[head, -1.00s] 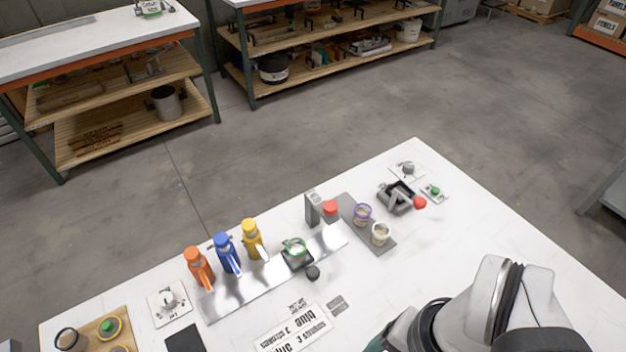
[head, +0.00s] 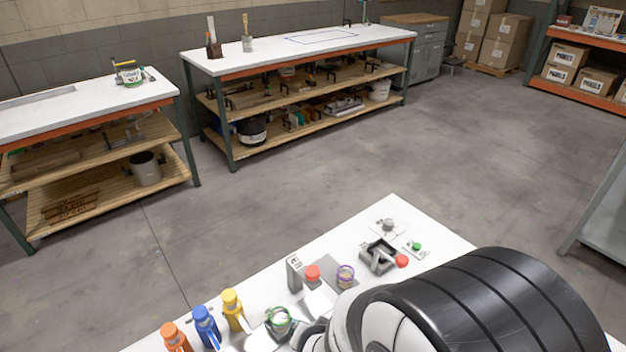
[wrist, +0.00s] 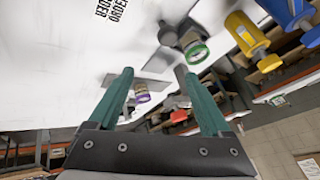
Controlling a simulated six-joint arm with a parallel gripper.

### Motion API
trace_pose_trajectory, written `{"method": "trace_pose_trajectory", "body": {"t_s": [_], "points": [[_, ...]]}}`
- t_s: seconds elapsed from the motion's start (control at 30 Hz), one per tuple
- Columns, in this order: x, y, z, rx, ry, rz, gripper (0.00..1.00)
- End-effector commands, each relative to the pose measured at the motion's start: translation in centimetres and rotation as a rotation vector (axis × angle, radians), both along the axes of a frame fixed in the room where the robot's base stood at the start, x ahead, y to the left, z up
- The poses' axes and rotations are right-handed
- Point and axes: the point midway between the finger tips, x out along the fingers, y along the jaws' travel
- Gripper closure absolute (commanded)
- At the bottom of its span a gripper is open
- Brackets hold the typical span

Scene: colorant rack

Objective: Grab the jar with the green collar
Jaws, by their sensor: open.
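The jar with the green collar (head: 280,321) stands at the near end of the table in the head view, in front of the yellow dispenser. In the wrist view, which looks upside down, the green-collared jar (wrist: 197,50) is at upper right, beyond the right fingertip. My gripper (wrist: 155,72) shows two teal fingers spread apart with nothing held between them. The jar is outside the fingers and apart from them. In the head view my arm covers the right part of the table, and the fingers cannot be made out.
Orange (head: 175,338), blue (head: 206,325) and yellow (head: 233,309) dispensers stand left of the green-collared jar. A dark tray with a red-knobbed lever (head: 381,257) is at the far end.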

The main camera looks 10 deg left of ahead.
Motion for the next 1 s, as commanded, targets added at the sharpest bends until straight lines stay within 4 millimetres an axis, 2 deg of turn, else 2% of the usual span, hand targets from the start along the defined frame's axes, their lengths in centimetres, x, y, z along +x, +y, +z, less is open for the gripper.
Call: {"method": "trace_pose_trajectory", "body": {"t_s": [0.03,0.1,0.23,0.4,0.53,0.8,0.9,1.0], "points": [[0.5,1.0,-1.9,-0.043,-0.074,0.023,0.18],[1.3,2.1,-3.5,-0.111,-0.232,0.066,0.18],[1.0,4.0,-4.6,-0.218,-0.471,0.201,0.18],[-0.3,5.8,-4.8,-0.286,-0.628,0.344,0.18],[0.3,6.3,-5.1,-0.295,-0.654,0.366,0.18],[4.9,7.5,-7.0,-0.294,-0.656,0.363,0.18],[6.0,7.8,-7.5,-0.295,-0.655,0.366,0.18],[6.3,7.9,-7.6,-0.294,-0.655,0.368,0.18]]}}
